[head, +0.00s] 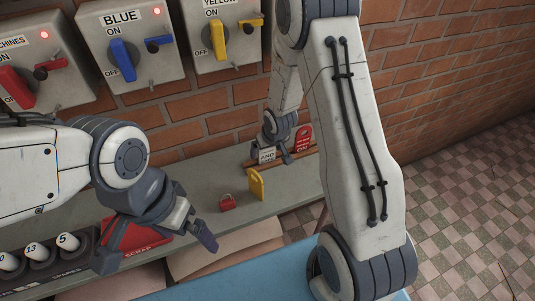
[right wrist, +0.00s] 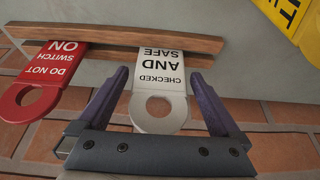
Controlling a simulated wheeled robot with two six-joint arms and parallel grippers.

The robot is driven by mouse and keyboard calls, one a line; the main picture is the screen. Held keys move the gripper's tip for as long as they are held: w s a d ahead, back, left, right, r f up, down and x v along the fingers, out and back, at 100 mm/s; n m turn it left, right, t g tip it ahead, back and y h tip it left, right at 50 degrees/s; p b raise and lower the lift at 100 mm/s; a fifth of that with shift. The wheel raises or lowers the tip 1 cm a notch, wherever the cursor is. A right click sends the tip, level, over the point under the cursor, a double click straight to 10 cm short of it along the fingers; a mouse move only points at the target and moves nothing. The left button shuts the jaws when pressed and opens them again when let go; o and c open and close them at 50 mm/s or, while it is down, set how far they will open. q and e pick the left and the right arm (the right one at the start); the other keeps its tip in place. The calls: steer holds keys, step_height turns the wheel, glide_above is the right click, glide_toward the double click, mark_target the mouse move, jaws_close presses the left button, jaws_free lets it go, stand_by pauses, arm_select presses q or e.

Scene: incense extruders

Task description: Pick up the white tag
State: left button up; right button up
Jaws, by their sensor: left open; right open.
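The white tag (right wrist: 160,82), lettered "CHECKED AND SAFE" with a ring-shaped end, sits in a wooden rack (right wrist: 110,40). In the right wrist view its ring end points toward my right gripper (right wrist: 158,82). That gripper is open, one finger on each side of the tag, with gaps visible between. In the head view the white tag (head: 267,155) shows partly below my right gripper (head: 274,152). My left gripper (head: 157,250) is open and empty above the front of the shelf, near a red SCRAP bin.
A red "DO NOT SWITCH ON" tag (right wrist: 45,85) stands in the rack beside the white one. A yellow tag (head: 256,184) and a red padlock (head: 227,202) are on the grey shelf (head: 195,165). Switch boxes (head: 135,45) hang on the brick wall.

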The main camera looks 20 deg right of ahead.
steer(key=c, duration=1.3)
steer(key=shift+o, duration=0.2)
